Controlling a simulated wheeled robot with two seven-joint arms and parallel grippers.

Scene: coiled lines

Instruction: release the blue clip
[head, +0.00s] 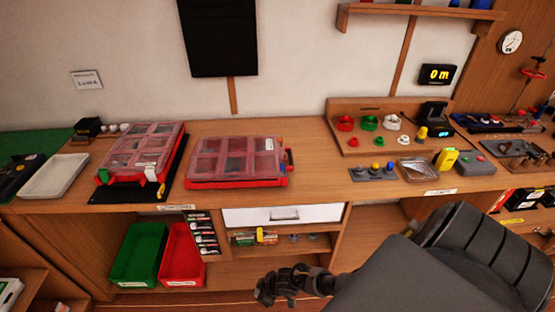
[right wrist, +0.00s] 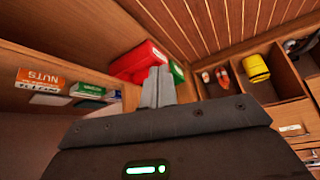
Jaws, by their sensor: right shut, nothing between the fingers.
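I cannot make out a blue clip in either view. Red, green and white coiled pieces (head: 369,124) sit on a wooden stand (head: 345,146) at the back right of the bench. A small block with several coloured knobs (head: 374,173), one of them blue, lies in front of the stand. My right gripper (head: 264,291) is low in front of the bench, below the drawer, well away from the stand. In the right wrist view its fingers (right wrist: 158,85) are together and empty. My left gripper is not in view.
Two clear-lidded red cases (head: 237,184) lie on the bench (head: 318,180). A green bin (head: 139,252) and a red bin (head: 182,253) stand below. The right wrist view shows shelves with labelled boxes (right wrist: 40,80) and a yellow object (right wrist: 256,69) in a compartment.

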